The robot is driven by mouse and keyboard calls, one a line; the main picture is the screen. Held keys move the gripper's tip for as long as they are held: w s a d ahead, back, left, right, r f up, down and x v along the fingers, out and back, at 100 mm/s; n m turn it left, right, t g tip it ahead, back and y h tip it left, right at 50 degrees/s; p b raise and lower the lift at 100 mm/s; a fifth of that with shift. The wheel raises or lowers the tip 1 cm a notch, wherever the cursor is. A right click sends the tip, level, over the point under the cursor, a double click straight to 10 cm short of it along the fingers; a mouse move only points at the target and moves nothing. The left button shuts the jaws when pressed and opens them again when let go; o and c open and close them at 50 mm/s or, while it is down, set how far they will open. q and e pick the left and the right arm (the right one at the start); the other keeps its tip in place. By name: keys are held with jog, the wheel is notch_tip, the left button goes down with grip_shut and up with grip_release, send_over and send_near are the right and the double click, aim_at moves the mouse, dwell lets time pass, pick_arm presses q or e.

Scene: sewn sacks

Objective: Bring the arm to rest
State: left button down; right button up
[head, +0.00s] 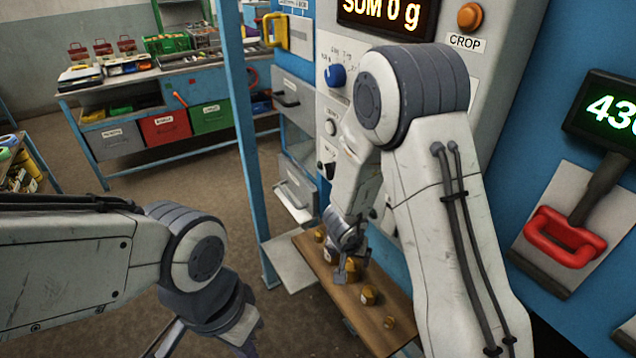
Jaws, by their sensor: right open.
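My right arm (440,180) reaches in from the lower right, bent at the elbow, with its forearm hanging down in front of the machine. My right gripper (353,270) is open, low over a wooden board (350,312) among small brass weights (369,294). I cannot tell whether its fingers touch any of them. My left arm (70,262) comes in from the left. Its wrist (208,305) points down at the bottom edge, where the left gripper is largely cut off, so its jaws cannot be judged.
The machine panel (335,110) has a "SUM 0 g" display (388,16), an orange CROP button (470,16) and a blue knob (335,75). A blue post (238,130) stands left of the board. A red handle (565,238) is at right. Open floor (165,190) lies before a workbench (150,85).

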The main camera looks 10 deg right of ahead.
notch_tip(320, 180, up, 7)
jog(key=s+a+n+y, duration=0.2)
jog(key=a+n+y, duration=0.1)
jog(key=s+d+r+n+g, duration=0.1)
jog(key=s+d+r+n, duration=0.25)
jog(key=s, duration=0.65)
jog(key=s+a+r+n+g+b, duration=0.2)
jog(key=s+a+r+n, duration=0.2)
jog(key=s+a, duration=0.9)
jog(key=a+n, duration=0.1)
jog(key=n, duration=0.2)
jog(key=shift+r+g, duration=0.2)
jog(key=shift+g, duration=0.2)
jog(key=shift+s, duration=0.1)
